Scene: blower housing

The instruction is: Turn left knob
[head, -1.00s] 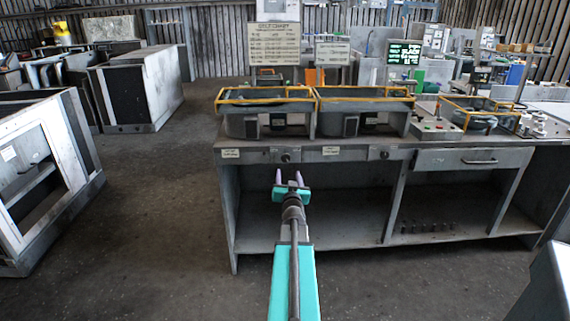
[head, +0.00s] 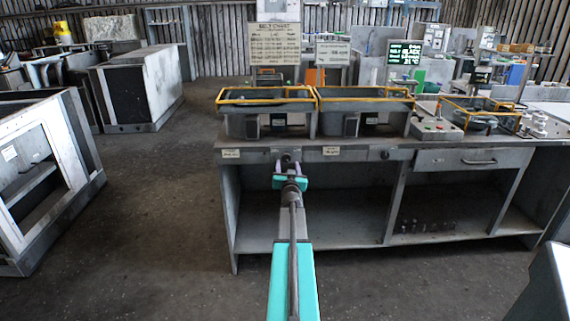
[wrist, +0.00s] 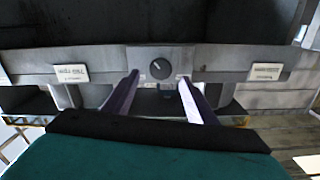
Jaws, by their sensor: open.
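The left knob (head: 286,158) is a small dark round knob on the grey front panel of the workbench, between two pale labels. In the wrist view the left knob (wrist: 160,68) shows a light pointer mark and lies just beyond the fingertips, roughly midway between them. My gripper (head: 288,166) is open, with its fingers pointing at the panel just below the knob in the head view. In the wrist view my gripper (wrist: 159,78) has nothing between its two pale fingers. The head view does not show clearly whether the fingers reach around the knob.
A second knob (head: 385,155) is farther right on the same panel, left of a drawer (head: 471,160). Yellow-railed trays (head: 265,97) stand on the workbench (head: 228,142). Open shelving lies below the panel. Floor to the left is clear up to a grey frame cabinet (head: 75,205).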

